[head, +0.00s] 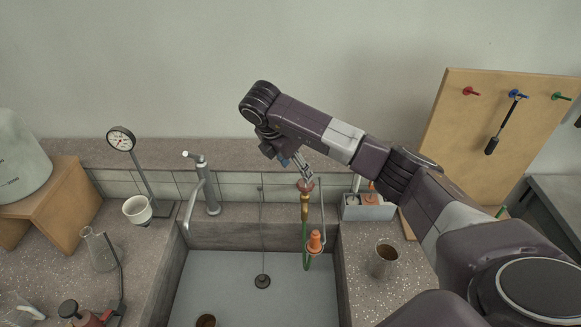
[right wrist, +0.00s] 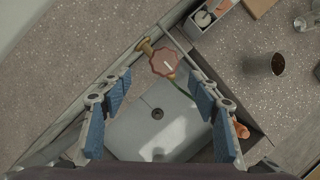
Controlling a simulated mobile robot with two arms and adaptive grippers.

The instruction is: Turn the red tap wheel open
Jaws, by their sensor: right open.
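The red tap wheel (right wrist: 164,62) shows in the right wrist view as a scalloped disc with a pale mark, on a brass tap (right wrist: 146,46) above the sink. In the head view, the wheel (head: 305,186) is small and partly hidden by my right gripper (head: 303,170). My right gripper is open, its blue-padded fingers (right wrist: 160,95) spread wide. In the wrist view the wheel lies just beyond the fingertips, between their lines. Nothing is between the pads, and I see no contact. My left gripper is out of view.
The sink (head: 225,290) lies below, with an orange nozzle (head: 315,242) hanging at its right side. A grey faucet (head: 208,190) stands left of the wheel. A metal cup (head: 383,260) and a caddy (head: 368,208) are on the right counter.

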